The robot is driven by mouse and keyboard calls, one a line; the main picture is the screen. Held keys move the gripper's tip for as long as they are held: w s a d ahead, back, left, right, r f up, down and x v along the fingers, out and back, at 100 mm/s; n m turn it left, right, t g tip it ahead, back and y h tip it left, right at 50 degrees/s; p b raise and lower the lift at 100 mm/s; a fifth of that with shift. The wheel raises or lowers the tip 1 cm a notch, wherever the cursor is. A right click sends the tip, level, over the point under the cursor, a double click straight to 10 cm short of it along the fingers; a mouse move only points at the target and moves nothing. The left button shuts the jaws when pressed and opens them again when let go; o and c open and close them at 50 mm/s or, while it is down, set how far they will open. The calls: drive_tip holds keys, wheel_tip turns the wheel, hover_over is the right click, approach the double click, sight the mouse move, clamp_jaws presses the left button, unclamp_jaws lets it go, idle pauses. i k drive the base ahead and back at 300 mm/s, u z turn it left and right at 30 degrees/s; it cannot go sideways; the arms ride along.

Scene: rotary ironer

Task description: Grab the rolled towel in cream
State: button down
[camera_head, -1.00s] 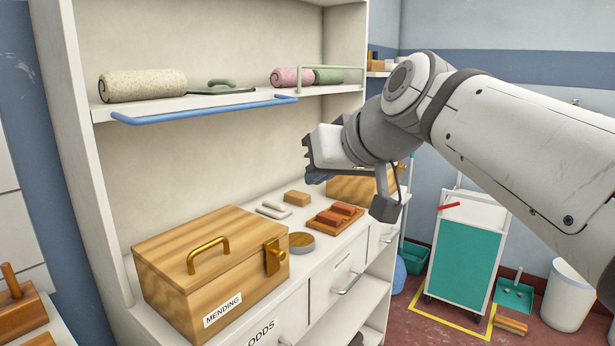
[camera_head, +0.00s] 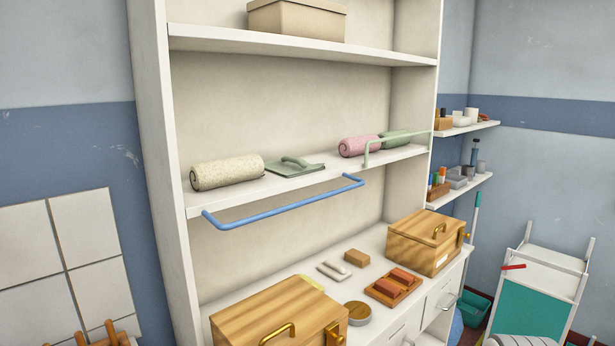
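The rolled towel in cream (camera_head: 227,171) lies on its side on the middle shelf (camera_head: 310,174), near the left upright, with its spiral end facing left and front. A blue rail (camera_head: 285,206) juts out in front of that shelf and sits lower than its top, so the cream towel's front is uncovered. A pink rolled towel (camera_head: 358,146) and a green rolled towel (camera_head: 397,142) lie at the right end of the same shelf. My gripper is out of view.
A green handled plate (camera_head: 294,165) lies right of the cream towel. A green rail (camera_head: 397,146) stands up in front of the right-hand rolls. Above is a shelf with a beige box (camera_head: 297,20); below, wooden boxes (camera_head: 280,315) (camera_head: 426,243) stand on the counter.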

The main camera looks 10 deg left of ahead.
sight(213, 174)
drive_tip(key=u, duration=3.35)
drive_tip(key=k, duration=1.5)
drive_tip(key=z, duration=1.15)
drive_tip(key=i, duration=0.85)
